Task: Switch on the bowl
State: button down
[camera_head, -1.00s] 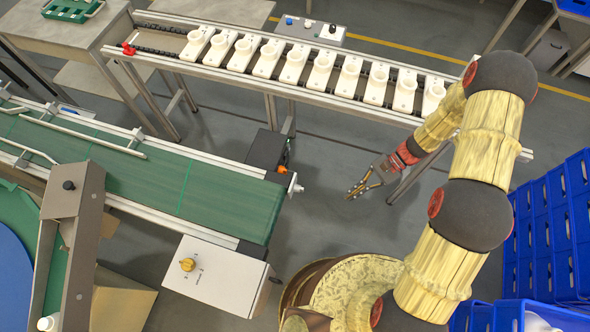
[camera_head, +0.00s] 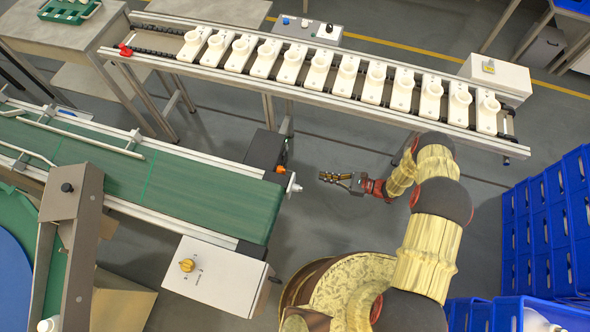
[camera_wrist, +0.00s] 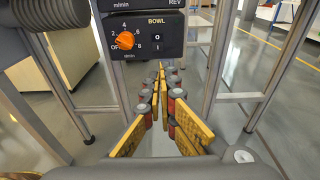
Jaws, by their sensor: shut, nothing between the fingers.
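In the wrist view, a dark control panel (camera_wrist: 144,36) marked BOWL carries an orange dial (camera_wrist: 126,41) with OFF and numbers around it. To the dial's right is a small black switch (camera_wrist: 157,43) marked 0 and I; which side is pressed is too small to tell. In the head view the dark control unit (camera_head: 265,150) sits at the conveyor's right end, with its orange knob (camera_head: 281,169) facing right. My gripper (camera_head: 323,176) is shut and empty, apart from the unit and pointing left towards it. Its fingers (camera_wrist: 160,72) show below the panel in the wrist view.
The green conveyor (camera_head: 160,185) runs left of the unit. A rail (camera_head: 330,90) of white lampholders crosses behind. A white box (camera_head: 217,272) with a yellow knob stands in front. Blue crates (camera_head: 548,220) stack at the right. Floor around my gripper is clear.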

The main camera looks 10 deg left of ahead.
jog(key=b, duration=0.3)
send_near(285, 167)
jog(key=w+a+f, duration=0.1)
jog(key=a+f, duration=0.2)
jog(key=a, duration=0.3)
jog(key=shift+a, duration=0.2)
jog(key=shift+f, duration=0.15)
